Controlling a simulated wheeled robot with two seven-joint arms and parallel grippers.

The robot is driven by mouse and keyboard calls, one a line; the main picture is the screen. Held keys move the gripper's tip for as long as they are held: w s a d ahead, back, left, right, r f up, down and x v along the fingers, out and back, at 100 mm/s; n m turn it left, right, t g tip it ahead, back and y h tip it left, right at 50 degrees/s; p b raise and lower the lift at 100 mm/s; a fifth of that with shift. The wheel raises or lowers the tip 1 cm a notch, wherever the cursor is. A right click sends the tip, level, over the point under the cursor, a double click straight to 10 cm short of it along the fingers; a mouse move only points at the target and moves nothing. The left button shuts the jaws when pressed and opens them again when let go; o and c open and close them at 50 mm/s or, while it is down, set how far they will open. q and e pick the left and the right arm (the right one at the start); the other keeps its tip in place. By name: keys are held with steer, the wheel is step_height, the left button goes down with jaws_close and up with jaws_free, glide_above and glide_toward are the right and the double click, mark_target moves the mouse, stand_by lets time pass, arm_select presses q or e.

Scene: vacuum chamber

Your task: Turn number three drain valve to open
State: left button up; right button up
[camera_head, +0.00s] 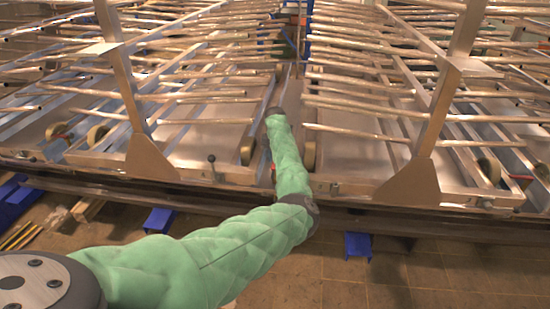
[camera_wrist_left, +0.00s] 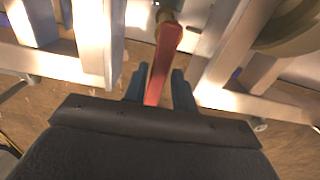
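In the left wrist view a red valve handle (camera_wrist_left: 164,58) hangs from a brass-coloured fitting (camera_wrist_left: 167,16) and points toward my gripper. My left gripper (camera_wrist_left: 158,88) has its two blue fingers on either side of the handle's lower end. The fingers are apart, and a small gap shows on the right side of the handle. In the head view my green-sleeved left arm reaches into the gap between two metal racks and hides the gripper and most of the valve. No number on the valve is readable. My right gripper is not in view.
Metal racks with rows of tubes stand at left (camera_head: 190,95) and right (camera_head: 400,100), with wheels (camera_head: 309,154) near the gap. A dark rail (camera_head: 420,220) runs along their front. In the wrist view, pale frame members (camera_wrist_left: 95,45) flank the handle closely. The front floor (camera_head: 430,280) is mostly clear.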

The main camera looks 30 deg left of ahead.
arm_select(q)
steer(key=shift+o, duration=1.2)
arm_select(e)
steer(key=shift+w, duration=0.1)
arm_select(q)
steer(key=shift+r, duration=0.2)
step_height(320, 180, up, 6)
steer(key=shift+w+f+b, duration=0.1)
steer(key=shift+b, duration=0.5)
steer(key=shift+r, duration=0.8)
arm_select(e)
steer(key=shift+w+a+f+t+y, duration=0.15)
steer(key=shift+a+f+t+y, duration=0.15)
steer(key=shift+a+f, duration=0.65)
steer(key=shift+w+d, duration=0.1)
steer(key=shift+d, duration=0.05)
